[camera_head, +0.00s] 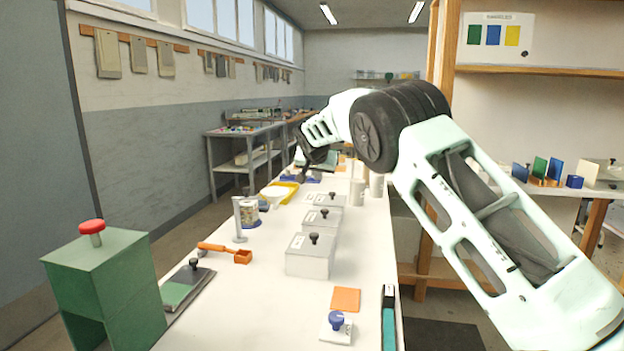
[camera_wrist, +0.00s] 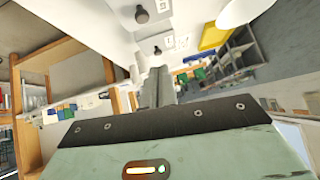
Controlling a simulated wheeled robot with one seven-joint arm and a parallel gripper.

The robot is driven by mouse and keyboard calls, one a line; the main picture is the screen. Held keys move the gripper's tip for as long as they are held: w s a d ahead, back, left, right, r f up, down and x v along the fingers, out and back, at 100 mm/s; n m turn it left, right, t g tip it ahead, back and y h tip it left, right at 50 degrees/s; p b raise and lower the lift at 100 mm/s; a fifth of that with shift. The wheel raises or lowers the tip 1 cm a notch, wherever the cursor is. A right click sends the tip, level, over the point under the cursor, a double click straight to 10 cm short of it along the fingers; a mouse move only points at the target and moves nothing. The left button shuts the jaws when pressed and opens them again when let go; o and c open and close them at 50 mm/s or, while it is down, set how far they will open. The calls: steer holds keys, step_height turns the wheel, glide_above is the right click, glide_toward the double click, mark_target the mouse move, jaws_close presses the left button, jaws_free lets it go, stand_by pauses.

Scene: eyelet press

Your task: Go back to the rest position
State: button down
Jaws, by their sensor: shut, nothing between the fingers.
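My gripper (camera_head: 303,168) is at the end of my mint-green arm, which reaches in from the right in the head view. It is dark, shut and empty, above the far part of the long white bench (camera_head: 265,290). In the wrist view the shut fingers (camera_wrist: 158,88) show as a grey strip beyond the dark mount. What lies directly behind my gripper is partly hidden by it and by the arm.
White boxes with black knobs (camera_head: 311,256) stand in a row along the bench. A green press with a red button (camera_head: 92,227) stands at the left front. A white bowl (camera_head: 274,195) and yellow tray (camera_head: 290,187) lie near my gripper. A wooden shelf post (camera_head: 441,60) stands right, behind my arm.

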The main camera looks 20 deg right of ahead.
steer(key=shift+s+r, duration=0.15)
steer(key=s+a+f+n+g+y, duration=0.2)
steer(key=s+a+n+y, duration=0.15)
steer(key=s+a, duration=1)
steer(key=s+a+f+n+g+y, duration=0.25)
steer(key=s+a+n, duration=0.45)
steer(key=s, duration=1.1)
steer(key=s+f+n+g, duration=0.1)
steer(key=s+f+n, duration=0.1)
steer(key=s, duration=1.2)
steer(key=s+a+f+n+g+h, duration=0.1)
steer(key=s+f+n+g, duration=0.1)
steer(key=s, duration=1.2)
steer(key=shift+a+f, duration=0.3)
steer(key=shift+f, duration=0.05)
steer(key=shift+s+n+g, duration=0.1)
steer(key=shift+n+g, duration=0.15)
